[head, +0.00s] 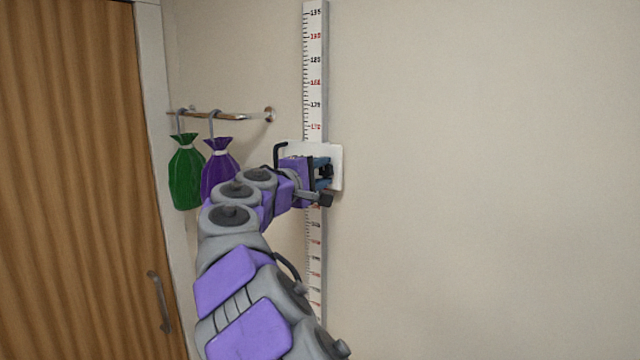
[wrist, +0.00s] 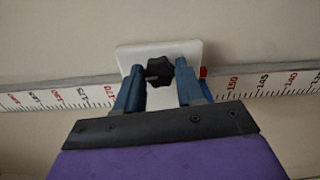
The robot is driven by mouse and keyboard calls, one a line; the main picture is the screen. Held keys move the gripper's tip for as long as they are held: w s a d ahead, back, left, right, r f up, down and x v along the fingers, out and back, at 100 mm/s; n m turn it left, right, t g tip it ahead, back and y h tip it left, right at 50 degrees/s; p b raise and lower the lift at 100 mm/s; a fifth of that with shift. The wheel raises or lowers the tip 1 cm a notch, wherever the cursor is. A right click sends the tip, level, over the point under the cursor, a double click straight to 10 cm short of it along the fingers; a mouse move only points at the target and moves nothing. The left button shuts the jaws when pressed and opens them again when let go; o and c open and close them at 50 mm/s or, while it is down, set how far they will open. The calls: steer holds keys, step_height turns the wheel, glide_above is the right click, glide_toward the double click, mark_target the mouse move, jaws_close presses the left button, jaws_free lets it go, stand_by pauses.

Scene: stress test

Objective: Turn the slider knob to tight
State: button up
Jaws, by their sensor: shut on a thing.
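The slider is a white plate (head: 337,158) on a vertical height ruler (head: 315,75) on the wall. In the wrist view the white plate (wrist: 190,50) carries a dark lobed knob (wrist: 159,69). My gripper (wrist: 161,76) has its two blue fingers on either side of the knob and is shut on it. In the head view my gripper (head: 325,174) is in front of the plate and hides the knob. A small red pointer (wrist: 203,72) shows at the plate's right edge in the wrist view. The knob's tight or loose marking cannot be seen.
A metal rail (head: 235,117) left of the ruler holds a green bag (head: 185,172) and a purple bag (head: 219,168), close to my arm. A wooden door (head: 70,180) with a handle (head: 159,300) is at the far left. The wall to the right is bare.

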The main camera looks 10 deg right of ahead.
steer(key=shift+w+f+m+b, duration=0.1)
steer(key=shift+f+m+b, duration=0.15)
steer(key=shift+m+b, duration=0.3)
steer(key=o, duration=1.1)
steer(key=shift+w, duration=0.1)
steer(key=shift+c, duration=0.2)
steer(key=shift+r, duration=0.15)
steer(key=shift+s, duration=0.2)
steer(key=v, duration=1.7)
steer(key=shift+a, duration=0.2)
